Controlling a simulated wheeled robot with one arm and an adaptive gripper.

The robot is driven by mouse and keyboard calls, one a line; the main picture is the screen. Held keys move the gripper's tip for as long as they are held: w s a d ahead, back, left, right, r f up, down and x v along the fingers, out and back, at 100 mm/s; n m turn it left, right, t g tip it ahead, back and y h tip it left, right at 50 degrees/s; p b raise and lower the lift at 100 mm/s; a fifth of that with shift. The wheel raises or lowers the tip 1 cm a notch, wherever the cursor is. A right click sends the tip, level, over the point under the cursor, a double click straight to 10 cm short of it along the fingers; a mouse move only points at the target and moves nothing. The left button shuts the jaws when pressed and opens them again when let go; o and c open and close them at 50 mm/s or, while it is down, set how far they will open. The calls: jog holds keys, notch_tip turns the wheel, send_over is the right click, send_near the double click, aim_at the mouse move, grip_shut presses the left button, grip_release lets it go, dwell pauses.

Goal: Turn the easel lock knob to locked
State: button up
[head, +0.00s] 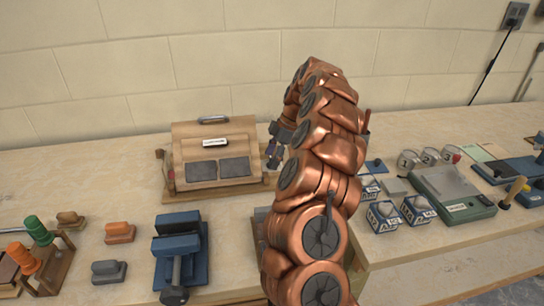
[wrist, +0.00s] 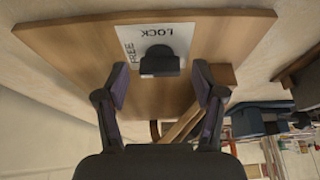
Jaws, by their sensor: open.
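The easel lock knob (wrist: 160,63) is black and sits on a white label (wrist: 153,36) on a wooden panel (wrist: 80,50) in the wrist view. The label reads LOCK and FREE and appears upside down. I cannot tell clearly which word the knob points to. My gripper (wrist: 161,82) is open, with one finger on each side of the knob and visible gaps between. In the head view my gripper (head: 275,145) is at the right side of a wooden box-shaped easel (head: 190,145); the knob is hidden there.
A blue vise (head: 180,245) stands in front of the easel. Brushes (head: 118,232) and a rack with green and orange handles (head: 50,262) are at left. Labelled boxes (head: 383,217) and a green case (head: 452,192) are at right. A wall closes the back.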

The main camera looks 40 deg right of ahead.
jog(key=shift+c, duration=0.3)
jog(key=c, duration=1.1)
